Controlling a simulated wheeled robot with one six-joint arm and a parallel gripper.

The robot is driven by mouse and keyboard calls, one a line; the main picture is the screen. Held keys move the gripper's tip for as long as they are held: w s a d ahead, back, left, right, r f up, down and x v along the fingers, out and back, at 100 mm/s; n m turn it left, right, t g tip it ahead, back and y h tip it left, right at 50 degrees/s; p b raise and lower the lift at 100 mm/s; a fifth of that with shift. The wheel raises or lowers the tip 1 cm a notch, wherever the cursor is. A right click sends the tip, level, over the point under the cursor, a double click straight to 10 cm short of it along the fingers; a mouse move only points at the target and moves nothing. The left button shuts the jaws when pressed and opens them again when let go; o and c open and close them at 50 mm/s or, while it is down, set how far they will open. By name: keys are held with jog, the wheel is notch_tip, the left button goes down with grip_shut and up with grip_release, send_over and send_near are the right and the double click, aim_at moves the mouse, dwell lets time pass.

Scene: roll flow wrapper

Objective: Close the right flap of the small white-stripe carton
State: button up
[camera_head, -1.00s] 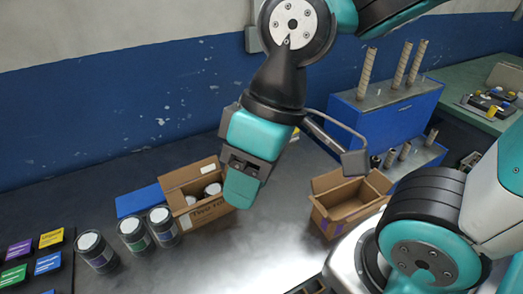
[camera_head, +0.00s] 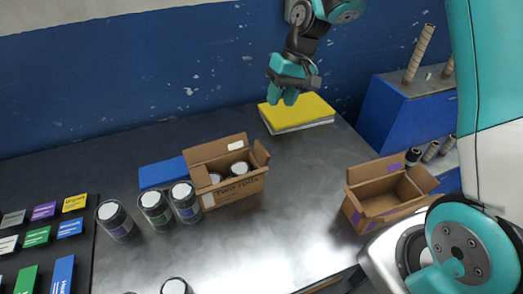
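The small carton (camera_head: 235,190) marked "Two rolls" stands open on the table, with a white stripe at its front left corner. Its right flap (camera_head: 261,153) stands up, its back flap (camera_head: 215,147) is raised, and the left flap (camera_head: 200,178) is up too. Two white-topped rolls show inside. My gripper (camera_head: 282,98) is up and behind the carton to the right, above the yellow stack and apart from the carton. Its two teal fingers look parted with nothing between them.
A second open carton (camera_head: 385,193) with purple marks stands at the right. A yellow stack (camera_head: 297,111) lies at the back. Dark canisters (camera_head: 154,210) and a blue sheet (camera_head: 162,173) are left of the carton. The table's middle is clear.

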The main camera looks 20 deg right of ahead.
aim_at(263, 147)
jog(key=p+x, duration=0.2)
jog(key=x, duration=1.4)
jog(key=shift+s+a+f+p, duration=0.1)
jog(key=shift+a+f+p, duration=0.15)
jog(key=shift+p, duration=0.05)
grip_shut()
